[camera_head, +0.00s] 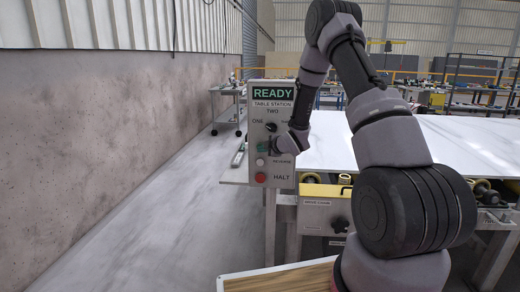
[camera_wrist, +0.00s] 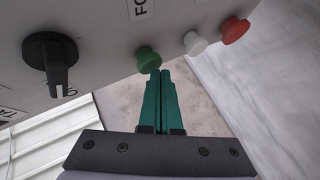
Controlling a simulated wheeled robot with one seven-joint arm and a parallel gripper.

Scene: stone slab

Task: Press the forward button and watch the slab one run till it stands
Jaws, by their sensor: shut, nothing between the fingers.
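The control box (camera_head: 286,178) shows a lit READY sign (camera_head: 272,93) above the words TABLE STATION TWO. It carries a black selector knob (camera_wrist: 50,62), a green button (camera_wrist: 148,60), a white button (camera_wrist: 194,43) and a red button (camera_wrist: 236,30). In the head view the white one is beside REVERSE and the red one (camera_head: 260,177) beside HALT. My gripper (camera_wrist: 160,72) is shut and empty, its green fingertips right at the green button; I cannot tell whether they touch it. The pale slab (camera_head: 440,145) lies flat on the table at the right.
Under the slab is a frame with yellow parts and rollers (camera_head: 345,180). A stained wall (camera_head: 110,120) runs along the left, with clear floor (camera_head: 150,225) beside it. A wooden-topped surface (camera_head: 285,280) is at the front. Carts and benches stand far back.

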